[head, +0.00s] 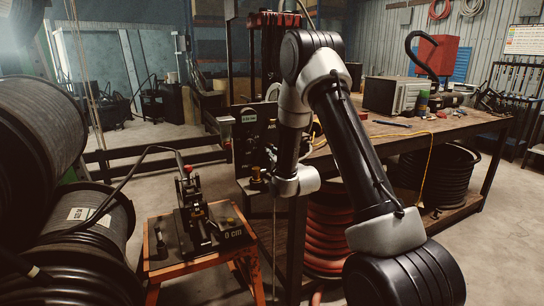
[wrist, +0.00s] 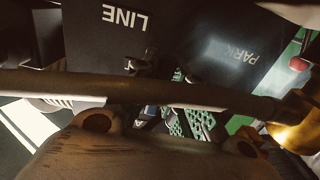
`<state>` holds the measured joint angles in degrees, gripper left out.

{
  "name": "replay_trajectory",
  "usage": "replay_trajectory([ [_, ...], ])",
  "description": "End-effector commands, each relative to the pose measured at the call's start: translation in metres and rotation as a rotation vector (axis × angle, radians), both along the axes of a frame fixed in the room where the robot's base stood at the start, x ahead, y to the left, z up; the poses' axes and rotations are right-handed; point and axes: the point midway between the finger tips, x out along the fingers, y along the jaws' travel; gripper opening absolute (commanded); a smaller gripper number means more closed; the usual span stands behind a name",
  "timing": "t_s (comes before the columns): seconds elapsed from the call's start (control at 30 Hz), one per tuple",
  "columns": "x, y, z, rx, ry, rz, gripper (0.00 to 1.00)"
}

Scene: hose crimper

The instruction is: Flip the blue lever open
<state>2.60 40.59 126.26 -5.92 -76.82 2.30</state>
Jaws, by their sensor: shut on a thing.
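A dark panel with "LINE" and "PARK" lettering (wrist: 120,35) fills the top of the wrist view, its words upside down. In the head view, a dark control panel (head: 249,130) stands left of my arm. A small bluish piece (wrist: 149,112), seemingly part of the blue lever, shows below the grey bar in the wrist view. My gripper (wrist: 188,123) shows there only in part, with green-patterned pads beside the bluish piece. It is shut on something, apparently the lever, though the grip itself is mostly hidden.
An orange stand (head: 163,259) bears a black device at left. The workbench (head: 385,141) and hose reels (head: 90,225) flank the arm.

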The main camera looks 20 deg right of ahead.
Motion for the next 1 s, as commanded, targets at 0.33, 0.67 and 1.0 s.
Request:
replay_trajectory([
  [0.33,0.000,0.000,0.002,-0.001,-0.004,0.000,0.36],
  [0.67,-0.014,-0.001,0.001,-0.001,-0.001,-0.001,0.36],
  [1.0,-0.088,-0.005,0.001,-0.001,-0.001,0.000,0.36],
])
